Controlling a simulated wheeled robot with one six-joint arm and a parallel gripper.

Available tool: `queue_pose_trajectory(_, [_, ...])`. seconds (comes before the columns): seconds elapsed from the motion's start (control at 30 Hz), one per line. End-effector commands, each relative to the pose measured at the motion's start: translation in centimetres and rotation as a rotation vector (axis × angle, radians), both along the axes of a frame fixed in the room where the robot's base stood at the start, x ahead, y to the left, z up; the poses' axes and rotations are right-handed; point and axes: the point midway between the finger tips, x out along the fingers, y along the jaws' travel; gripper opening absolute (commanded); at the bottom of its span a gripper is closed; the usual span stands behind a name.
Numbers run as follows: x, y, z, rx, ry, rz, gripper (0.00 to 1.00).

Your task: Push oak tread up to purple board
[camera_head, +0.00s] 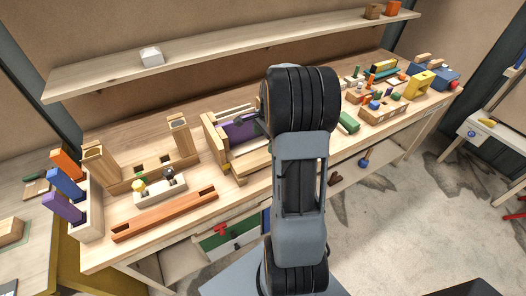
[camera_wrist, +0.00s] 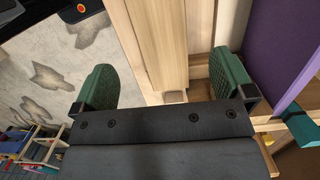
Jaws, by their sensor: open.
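The purple board (camera_head: 240,130) stands upright in a pale wooden frame at the middle of the bench. It also shows at the right of the wrist view (camera_wrist: 276,40). A pale wooden piece, seemingly the oak tread (camera_wrist: 160,45), runs between my gripper's fingers in the wrist view. In the head view a pale board, probably the same tread (camera_head: 250,163), lies in front of the purple board, partly behind my arm. My gripper (camera_wrist: 164,66) is open, one green-padded finger on each side of the pale piece. Whether either finger touches it is unclear.
A long orange-brown bar (camera_head: 165,213) lies along the front edge of the bench. A green block (camera_head: 348,122) and several small parts lie to the right. The floor (camera_wrist: 50,60) shows beyond the bench edge.

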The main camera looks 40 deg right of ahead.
Motion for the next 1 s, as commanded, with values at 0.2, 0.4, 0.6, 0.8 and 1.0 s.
queue_pose_trajectory(0.2, [0.0,0.6,-3.9,0.003,0.004,0.004,1.0])
queue_pose_trajectory(0.4, [0.1,0.9,-6.6,0.001,0.002,0.003,1.0])
queue_pose_trajectory(0.6, [0.1,1.0,-8.1,0.0,0.002,0.003,1.0])
queue_pose_trajectory(0.8, [0.1,1.1,-8.5,0.0,0.0,0.003,1.0])
queue_pose_trajectory(1.0, [0.1,1.1,-8.5,0.0,0.0,0.003,1.0])
